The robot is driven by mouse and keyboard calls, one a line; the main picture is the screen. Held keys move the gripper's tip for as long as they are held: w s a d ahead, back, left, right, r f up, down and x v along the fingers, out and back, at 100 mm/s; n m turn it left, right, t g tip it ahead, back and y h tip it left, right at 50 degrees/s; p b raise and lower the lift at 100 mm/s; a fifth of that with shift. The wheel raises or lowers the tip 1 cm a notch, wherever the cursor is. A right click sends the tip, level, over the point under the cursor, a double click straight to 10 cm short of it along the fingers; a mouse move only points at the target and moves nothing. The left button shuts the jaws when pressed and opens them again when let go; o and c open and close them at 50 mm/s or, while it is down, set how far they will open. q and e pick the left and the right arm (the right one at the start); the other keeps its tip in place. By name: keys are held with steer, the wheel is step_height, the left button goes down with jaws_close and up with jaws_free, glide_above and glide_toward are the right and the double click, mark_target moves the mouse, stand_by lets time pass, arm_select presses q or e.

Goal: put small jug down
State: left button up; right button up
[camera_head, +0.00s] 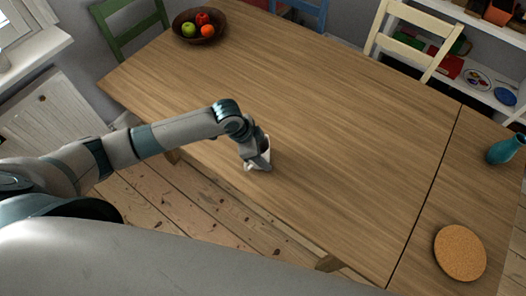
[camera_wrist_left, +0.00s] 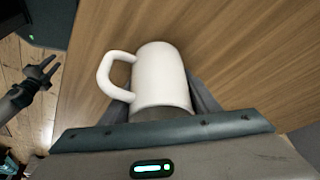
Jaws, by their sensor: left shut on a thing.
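The small jug (camera_wrist_left: 160,78) is white with a loop handle on its left side in the left wrist view. My left gripper (camera_wrist_left: 160,100) is shut on it, with a finger on either side of its body. In the head view the jug (camera_head: 249,165) shows as a white patch partly hidden behind my left gripper (camera_head: 261,160). It is over the wooden table (camera_head: 330,130), near the front edge. I cannot tell whether its base touches the top. My right gripper (camera_wrist_left: 45,72) shows small in the left wrist view, beyond the table edge, its fingers apart and empty.
A dark fruit bowl (camera_head: 185,36) stands at the far left of the table. A round cork mat (camera_head: 460,253) and a teal vase (camera_head: 505,149) are on the right. Chairs stand behind the table. The middle of the tabletop is clear.

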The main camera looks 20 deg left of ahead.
arm_select(q)
steer(key=o, duration=1.2)
steer(key=shift+f, duration=0.1)
steer(key=shift+o, duration=0.2)
steer(key=b+v, duration=0.2)
steer(key=v, duration=0.9)
steer(key=shift+s+a+r, duration=0.1)
steer(key=shift+a+r, duration=0.1)
steer(key=shift+r, duration=0.4)
